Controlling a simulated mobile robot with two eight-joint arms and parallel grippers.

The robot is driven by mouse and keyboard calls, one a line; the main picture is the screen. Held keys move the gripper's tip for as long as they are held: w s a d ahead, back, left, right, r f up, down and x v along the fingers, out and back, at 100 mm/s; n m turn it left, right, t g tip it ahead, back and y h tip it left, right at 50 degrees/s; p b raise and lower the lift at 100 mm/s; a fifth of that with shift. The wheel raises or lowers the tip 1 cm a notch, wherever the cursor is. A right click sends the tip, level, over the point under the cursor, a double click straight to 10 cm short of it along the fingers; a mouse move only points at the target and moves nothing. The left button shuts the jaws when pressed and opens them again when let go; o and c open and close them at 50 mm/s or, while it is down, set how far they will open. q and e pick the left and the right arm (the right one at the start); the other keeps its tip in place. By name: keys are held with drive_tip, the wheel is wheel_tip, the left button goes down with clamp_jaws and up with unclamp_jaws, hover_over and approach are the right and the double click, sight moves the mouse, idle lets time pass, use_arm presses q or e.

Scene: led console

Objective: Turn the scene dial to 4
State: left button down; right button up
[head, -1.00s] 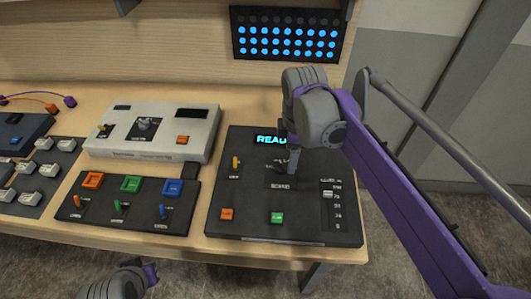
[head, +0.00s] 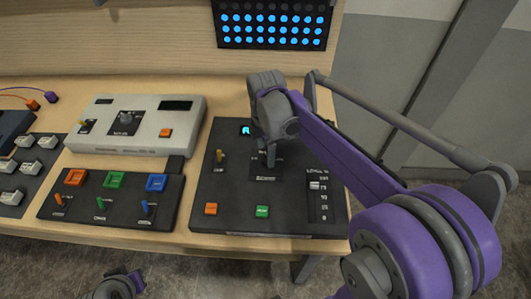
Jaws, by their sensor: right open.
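The dark LED console (head: 235,222) lies at the right end of the table. The scene dial is on its upper middle, above a small white label, but my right gripper covers it and its pointer cannot be read. My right gripper (head: 270,158) points down over that spot, fingers open. Whether the fingers touch or surround the dial cannot be told. The console's lit display (head: 246,130) is mostly hidden behind the gripper. My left gripper (head: 122,285) is low at the bottom edge, partly cut off; its jaws are not clear.
A switch panel (head: 105,212) and a white box (head: 150,143) stand to the left. A blue-lit LED panel (head: 272,30) is behind.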

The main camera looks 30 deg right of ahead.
drive_tip(key=shift+f, duration=0.75)
clamp_jaws()
